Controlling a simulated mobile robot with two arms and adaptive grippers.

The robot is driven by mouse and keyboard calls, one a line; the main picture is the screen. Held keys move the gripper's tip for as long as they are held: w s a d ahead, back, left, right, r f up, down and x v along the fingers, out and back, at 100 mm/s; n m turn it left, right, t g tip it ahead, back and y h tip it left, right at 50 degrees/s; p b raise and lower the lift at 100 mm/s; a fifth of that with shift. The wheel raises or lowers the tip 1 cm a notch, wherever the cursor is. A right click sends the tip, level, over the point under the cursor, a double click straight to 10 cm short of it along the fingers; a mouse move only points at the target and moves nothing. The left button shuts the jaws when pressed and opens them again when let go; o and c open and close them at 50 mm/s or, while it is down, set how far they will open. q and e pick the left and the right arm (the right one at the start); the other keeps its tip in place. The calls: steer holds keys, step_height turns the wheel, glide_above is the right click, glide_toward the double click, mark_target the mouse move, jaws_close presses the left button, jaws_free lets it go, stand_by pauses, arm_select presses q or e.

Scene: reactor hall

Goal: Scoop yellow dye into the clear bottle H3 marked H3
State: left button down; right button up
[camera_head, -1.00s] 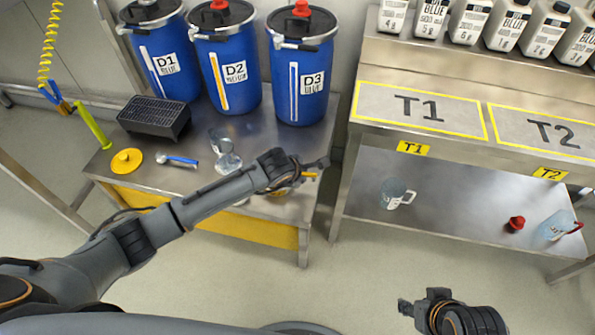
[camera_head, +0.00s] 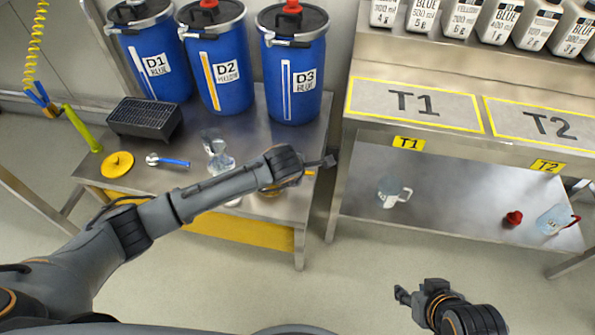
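The blue drum D2 (camera_head: 219,70), labelled yellow, stands at the back of the left steel table. A scoop with a blue handle (camera_head: 174,163) lies on that table. A clear glass vessel (camera_head: 217,150) stands beside it; I cannot read any H3 mark. My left gripper (camera_head: 322,161) is over the table's right edge, and its finger state is unclear. An amber-yellow thing (camera_head: 272,190) shows partly behind my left wrist. My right gripper (camera_head: 403,296) is low over the floor at the front, away from the tables; its finger opening is unclear.
Drums D1 (camera_head: 150,60) and D3 (camera_head: 292,75) flank D2. A black grated box (camera_head: 144,118) and a yellow lid (camera_head: 117,164) lie left. A clear jug (camera_head: 392,191), red cap (camera_head: 512,218) and bluish container (camera_head: 553,219) are on the right bench's lower shelf. T1 (camera_head: 415,105) is bare.

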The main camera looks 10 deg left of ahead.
arm_select(q)
steer(key=shift+d+r+y+p, duration=0.2)
steer(key=shift+r+p, duration=0.35)
steer(key=shift+r, duration=0.4)
steer(key=shift+d+r+y+p, duration=0.1)
steer(key=shift+d+r+p, duration=0.3)
steer(key=shift+r, duration=0.55)
arm_select(e)
steer(key=shift+s+d+r+g, duration=0.2)
steer(key=shift+s+g, duration=0.15)
steer(key=shift+s, duration=0.25)
steer(key=shift+s+d+r+g, duration=0.15)
steer(key=shift+s+g, duration=0.15)
steer(key=shift+s, duration=0.35)
steer(key=shift+s+d+r+g, duration=0.1)
steer(key=shift+s+d+g, duration=0.1)
steer(key=shift+s+g, duration=0.3)
arm_select(q)
steer(key=shift+a, duration=0.15)
